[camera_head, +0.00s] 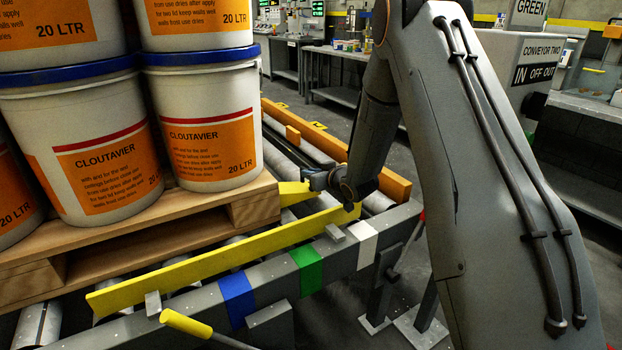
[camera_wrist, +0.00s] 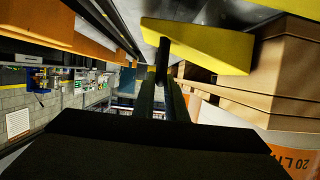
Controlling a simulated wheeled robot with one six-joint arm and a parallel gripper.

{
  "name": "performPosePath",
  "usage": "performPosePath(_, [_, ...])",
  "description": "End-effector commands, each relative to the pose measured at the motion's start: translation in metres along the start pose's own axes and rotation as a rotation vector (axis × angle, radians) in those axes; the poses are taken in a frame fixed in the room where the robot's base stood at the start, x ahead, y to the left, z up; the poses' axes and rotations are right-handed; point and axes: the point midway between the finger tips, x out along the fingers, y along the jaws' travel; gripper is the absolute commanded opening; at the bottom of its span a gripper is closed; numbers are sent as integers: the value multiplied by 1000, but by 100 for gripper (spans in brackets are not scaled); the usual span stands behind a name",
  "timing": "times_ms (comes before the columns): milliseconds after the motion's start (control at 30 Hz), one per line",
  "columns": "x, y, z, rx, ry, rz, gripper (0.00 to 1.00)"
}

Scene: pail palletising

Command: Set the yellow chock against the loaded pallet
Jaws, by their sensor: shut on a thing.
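The yellow chock (camera_head: 292,192) is at the right end of the loaded pallet (camera_head: 240,205), over the conveyor rollers. My gripper (camera_head: 312,181) is shut on the chock from its right side. In the wrist view the chock (camera_wrist: 205,45) is a yellow block on a dark stem, which runs between the fingers (camera_wrist: 163,85). The pallet's wooden end (camera_wrist: 290,65) shows right beside the chock there; I cannot tell whether they touch. White pails (camera_head: 210,125) with orange labels stand stacked on the pallet.
A long yellow rail (camera_head: 215,252) runs along the conveyor's near side, above a grey beam with blue, green (camera_head: 307,268) and white bands. A yellow-handled lever (camera_head: 186,323) sticks out at the lower left. An orange rail (camera_head: 395,186) borders the far side.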

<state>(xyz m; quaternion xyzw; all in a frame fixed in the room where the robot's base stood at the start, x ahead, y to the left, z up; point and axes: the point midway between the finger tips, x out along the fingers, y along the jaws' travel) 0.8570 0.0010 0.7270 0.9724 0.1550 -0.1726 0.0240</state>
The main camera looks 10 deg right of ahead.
Motion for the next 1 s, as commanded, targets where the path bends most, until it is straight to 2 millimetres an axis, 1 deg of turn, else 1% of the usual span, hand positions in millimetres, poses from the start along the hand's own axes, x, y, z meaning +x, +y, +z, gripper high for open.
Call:
performPosePath(33, [3,0,7,1,0,0,0])
performPosePath(100, [6,0,13,1,1,0,0])
performPosePath(300, [6,0,14,0,3,0,0])
performPosePath(333, [6,0,15,0,0,0,15])
performPosePath(400, [6,0,15,0,0,0,27])
performPosePath(433, [6,0,15,0,0,0,30])
performPosePath(767, [4,1,15,1,0,0,30])
performPosePath(867, [-5,1,15,1,-1,1,30])
performPosePath(967, [-20,1,14,1,-1,2,30])
performPosePath(1000, [-28,1,14,1,-1,2,30])
